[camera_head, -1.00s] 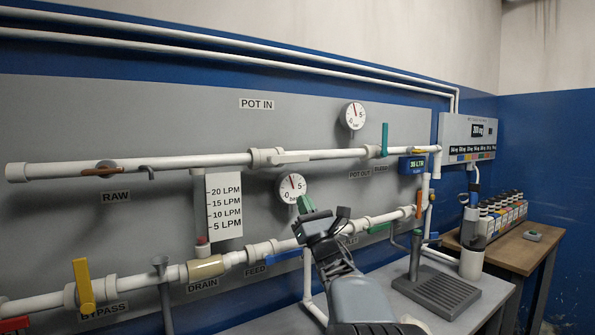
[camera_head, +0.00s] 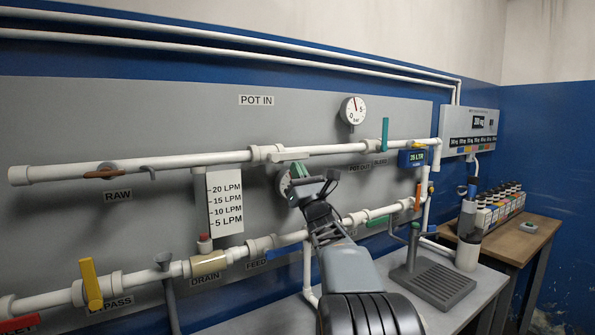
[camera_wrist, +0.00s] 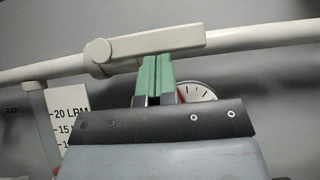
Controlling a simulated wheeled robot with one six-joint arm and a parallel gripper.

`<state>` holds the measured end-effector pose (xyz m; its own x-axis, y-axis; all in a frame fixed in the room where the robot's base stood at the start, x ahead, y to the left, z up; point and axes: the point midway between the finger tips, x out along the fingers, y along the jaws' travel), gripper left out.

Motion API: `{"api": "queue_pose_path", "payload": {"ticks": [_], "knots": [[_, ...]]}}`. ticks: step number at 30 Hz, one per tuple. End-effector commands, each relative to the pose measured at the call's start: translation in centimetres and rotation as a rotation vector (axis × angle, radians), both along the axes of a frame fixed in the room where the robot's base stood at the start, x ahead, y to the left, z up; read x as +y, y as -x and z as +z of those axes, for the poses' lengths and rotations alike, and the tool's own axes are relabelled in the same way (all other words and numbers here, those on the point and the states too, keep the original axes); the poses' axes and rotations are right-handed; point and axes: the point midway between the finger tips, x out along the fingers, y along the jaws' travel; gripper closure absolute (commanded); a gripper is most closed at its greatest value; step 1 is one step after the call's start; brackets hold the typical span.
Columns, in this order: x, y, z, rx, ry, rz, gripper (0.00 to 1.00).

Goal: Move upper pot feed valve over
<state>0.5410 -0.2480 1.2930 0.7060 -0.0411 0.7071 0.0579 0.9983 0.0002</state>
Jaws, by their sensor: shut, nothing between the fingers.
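The upper pipe carries a white valve under the POT IN label; I take it as the upper pot feed valve (camera_head: 288,153). Its white lever lies nearly along the pipe, running right from its round hub. In the wrist view the lever (camera_wrist: 165,40) fills the top middle, with the hub (camera_wrist: 97,51) at its left end. My gripper (camera_head: 298,170) is just below this lever. Its green fingertips (camera_wrist: 154,58) are together, with nothing between them, and their tips meet the lever's lower edge in the picture. I cannot tell whether they touch it.
A round gauge (camera_wrist: 196,92) sits behind my gripper, mostly hidden. The flow scale (camera_head: 225,202) is left of my gripper. A teal upright handle (camera_head: 385,134) stands farther right on the upper pipe. The lower pipe (camera_head: 130,281) runs below, with a yellow handle (camera_head: 91,284).

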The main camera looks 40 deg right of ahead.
Motion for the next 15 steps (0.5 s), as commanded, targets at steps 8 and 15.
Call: {"api": "queue_pose_path", "payload": {"ticks": [8,15], "knots": [[-0.20,0.06,-0.16,0.000,0.023,-0.001,1.00],[-0.39,0.11,0.24,0.003,0.069,-0.003,1.00]]}}
